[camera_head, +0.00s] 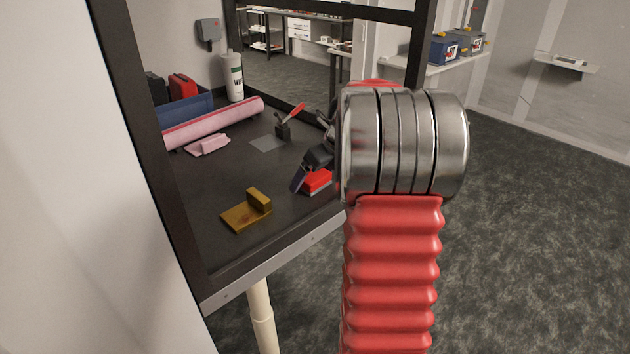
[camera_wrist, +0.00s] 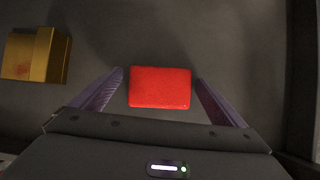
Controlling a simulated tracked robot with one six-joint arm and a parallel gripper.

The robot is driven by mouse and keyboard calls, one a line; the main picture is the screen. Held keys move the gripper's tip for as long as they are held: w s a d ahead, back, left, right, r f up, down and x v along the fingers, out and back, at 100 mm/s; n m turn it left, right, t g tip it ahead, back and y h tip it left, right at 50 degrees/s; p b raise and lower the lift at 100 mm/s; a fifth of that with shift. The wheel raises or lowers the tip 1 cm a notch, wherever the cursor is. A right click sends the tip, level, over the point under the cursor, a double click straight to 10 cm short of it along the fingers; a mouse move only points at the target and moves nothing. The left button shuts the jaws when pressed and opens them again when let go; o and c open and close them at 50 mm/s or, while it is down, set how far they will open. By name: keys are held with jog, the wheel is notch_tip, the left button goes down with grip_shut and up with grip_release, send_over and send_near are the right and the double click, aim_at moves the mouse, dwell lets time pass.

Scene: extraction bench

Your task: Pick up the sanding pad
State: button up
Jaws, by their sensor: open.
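A red block (camera_head: 317,182), which looks like the sanding pad, lies on the dark bench top (camera_head: 215,178) near its front right edge. In the wrist view the red block (camera_wrist: 160,88) sits flat between my two purple-grey fingers. My gripper (camera_wrist: 160,77) is open, with one finger on each side of the block and a gap showing on both sides. In the head view my gripper (camera_head: 308,172) comes down over the block from behind, and my arm hides its right finger.
An ochre angle bracket (camera_head: 246,211) lies left of the block; it also shows in the wrist view (camera_wrist: 34,55). A small clamp with a red handle (camera_head: 284,130), a pink roll (camera_head: 215,123), a pink cloth (camera_head: 207,145) and a white bottle (camera_head: 234,77) are farther back. Dark frame posts border the bench.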

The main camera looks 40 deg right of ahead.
aim_at(314, 175)
dwell(0.3)
jog(key=c, duration=1.1)
jog(key=shift+r, duration=0.15)
notch_tip(314, 175, up, 10)
jog(key=shift+f, duration=0.1)
dwell(0.4)
